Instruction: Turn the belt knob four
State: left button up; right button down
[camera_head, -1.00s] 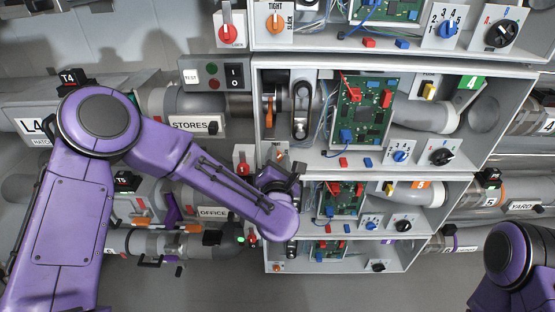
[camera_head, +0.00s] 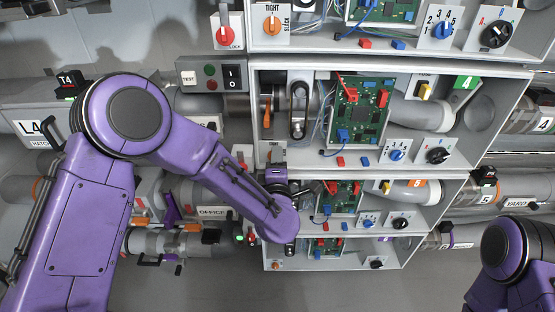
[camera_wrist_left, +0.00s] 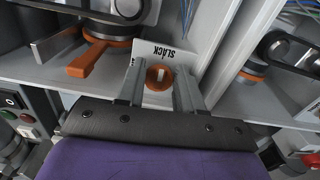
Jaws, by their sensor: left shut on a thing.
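The belt knob of bay four is a round orange knob (camera_wrist_left: 160,77) in the left wrist view. It sits on a white plate (camera_wrist_left: 165,50) whose word SLACK reads upside down. My left gripper (camera_wrist_left: 160,88) is shut on the knob, one grey finger on each side. In the head view my left gripper (camera_head: 277,165) is at the lower left corner of the bay with the green 4 label (camera_head: 466,82). There the knob is hidden or too small to make out. My right gripper is out of view.
An orange lever (camera_wrist_left: 97,60) and a dark belt (camera_wrist_left: 290,50) are close to the gripper. Bay four also holds a green circuit board (camera_head: 360,112), a blue dial (camera_head: 397,155) and a black dial (camera_head: 437,156).

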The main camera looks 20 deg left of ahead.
pick_arm(q)
jog(key=shift+f+m, duration=0.15)
jog(key=shift+m, duration=0.25)
jog(key=o, duration=0.7)
jog(key=shift+o, duration=0.2)
jog(key=b+v, duration=0.1)
jog(key=v, duration=0.9)
jog(key=shift+s, duration=0.3)
jog(key=shift+d, duration=0.1)
